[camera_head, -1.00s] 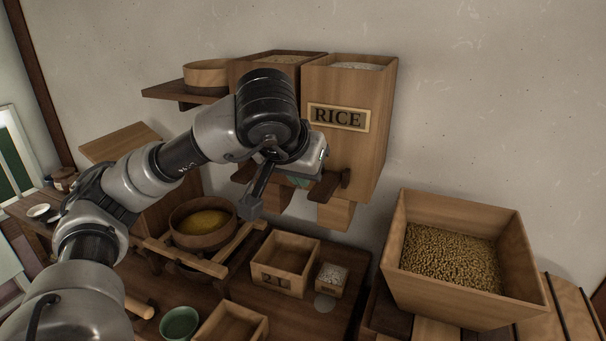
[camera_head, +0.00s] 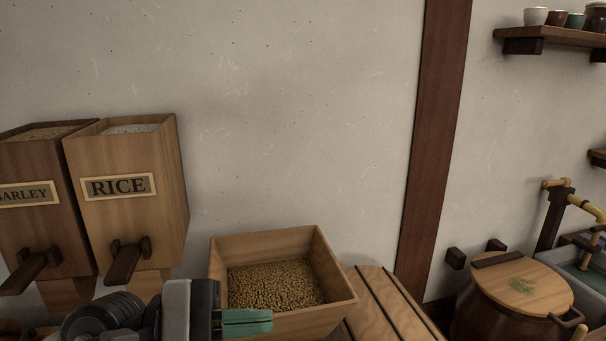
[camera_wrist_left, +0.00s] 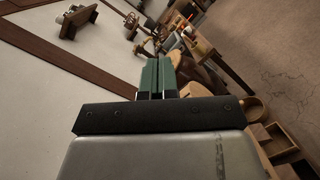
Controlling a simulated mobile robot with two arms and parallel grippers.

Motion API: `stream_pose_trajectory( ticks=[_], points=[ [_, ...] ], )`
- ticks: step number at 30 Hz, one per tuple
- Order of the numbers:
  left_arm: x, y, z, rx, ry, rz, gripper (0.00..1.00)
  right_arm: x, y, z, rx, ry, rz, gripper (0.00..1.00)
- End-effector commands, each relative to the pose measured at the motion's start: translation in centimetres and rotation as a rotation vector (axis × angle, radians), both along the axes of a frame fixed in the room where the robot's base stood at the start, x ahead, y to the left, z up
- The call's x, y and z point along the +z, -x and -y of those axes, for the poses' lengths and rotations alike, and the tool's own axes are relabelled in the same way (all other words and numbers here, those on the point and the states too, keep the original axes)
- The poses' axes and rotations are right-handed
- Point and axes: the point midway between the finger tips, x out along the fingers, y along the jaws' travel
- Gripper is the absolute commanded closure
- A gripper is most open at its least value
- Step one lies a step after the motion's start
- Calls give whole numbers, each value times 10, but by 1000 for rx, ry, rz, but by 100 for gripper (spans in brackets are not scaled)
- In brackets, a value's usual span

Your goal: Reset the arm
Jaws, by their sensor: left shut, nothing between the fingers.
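My left gripper (camera_head: 246,322) shows at the bottom of the head view, pointing right in front of a wooden box of grain. Its green fingers are together with nothing between them. In the left wrist view the same fingers (camera_wrist_left: 157,76) are side by side and shut, with the room tilted behind them. My right gripper is in neither view.
Wall bins marked RICE (camera_head: 130,215) and BARLEY (camera_head: 45,225) hang at the left. A lidded jar (camera_head: 520,290) and a sink (camera_head: 590,275) are at the right. A cup shelf (camera_head: 550,36) is above.

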Motion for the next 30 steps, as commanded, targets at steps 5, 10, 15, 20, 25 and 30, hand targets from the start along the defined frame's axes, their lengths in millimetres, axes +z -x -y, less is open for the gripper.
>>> stream_pose_trajectory(
  ticks=[5,10,15,20,25,30],
  points=[
    [25,-15,-17,25,609,-615,100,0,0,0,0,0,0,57],
    [-3,-53,-70,87,1190,-1213,100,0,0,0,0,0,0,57],
    [-97,-71,-124,207,1808,-1764,100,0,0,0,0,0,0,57],
    [-207,-38,-155,-382,-2268,1990,100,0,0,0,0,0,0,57],
    [-285,21,-161,-447,-1982,1517,100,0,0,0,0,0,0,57],
    [-329,80,-157,-501,-1782,1174,100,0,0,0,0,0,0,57]
  ],
)
